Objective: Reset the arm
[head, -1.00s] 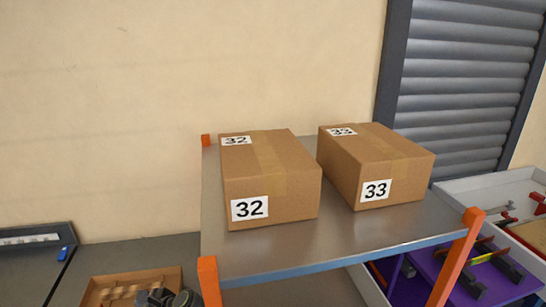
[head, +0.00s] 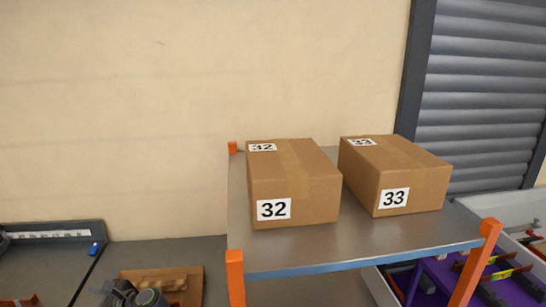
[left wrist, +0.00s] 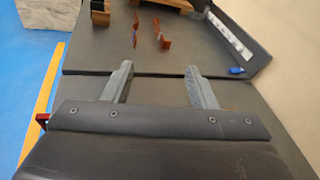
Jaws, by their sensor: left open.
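My left gripper (left wrist: 160,68) shows in the left wrist view with its two grey fingers spread apart. Nothing is between them, and they are above a dark grey worktop (left wrist: 185,98). My right gripper is not in view.
Cardboard boxes 32 (head: 318,208) and 33 (head: 428,190) stand on a metal shelf (head: 350,244) with orange posts. A purple tray (head: 435,272) is lower right. Small reddish-brown parts (left wrist: 164,40) lie on the worktop beyond my left gripper.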

